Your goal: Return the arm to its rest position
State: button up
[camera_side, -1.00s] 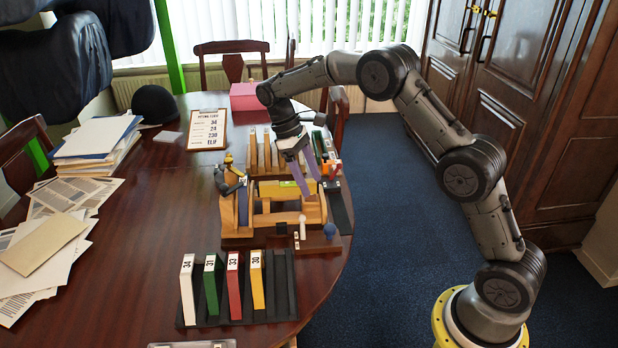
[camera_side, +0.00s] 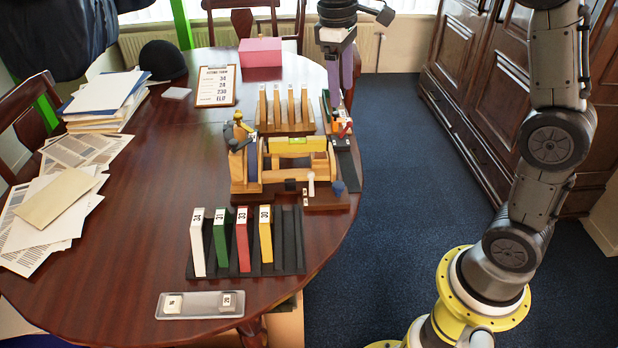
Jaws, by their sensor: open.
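My gripper (camera_side: 341,84) is at the top of the side view, fingers pointing down, near the table's right far edge. Its purple fingers are apart with nothing seen between them. It is up and behind the wooden saddle fixture (camera_side: 270,187), clear of it. My arm rises at the right side of the view, and its upper part runs out of the picture. The fixture holds a yellow block with a green level vial (camera_side: 297,141) across its top.
A black rack (camera_side: 285,262) holds white, green, red and yellow numbered blocks. A grey tray (camera_side: 190,313) with two small tags lies in front. Wooden slats (camera_side: 277,106), a clipboard (camera_side: 216,87), a pink box (camera_side: 261,53) and papers (camera_side: 62,196) are also on the table. The floor to the right is open.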

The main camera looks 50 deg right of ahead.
jog(key=s+a+r+t, duration=0.2)
jog(key=s+r+t, duration=0.15)
jog(key=s, duration=0.55)
jog(key=s+a+f+m+t, duration=0.1)
jog(key=s+f, duration=0.2)
jog(key=s, duration=0.3)
jog(key=s+a+f+m+t+y, duration=0.1)
jog(key=s+f+m, duration=0.1)
jog(key=s+f, duration=0.2)
jog(key=s, duration=0.3)
jog(key=shift+t, duration=0.35)
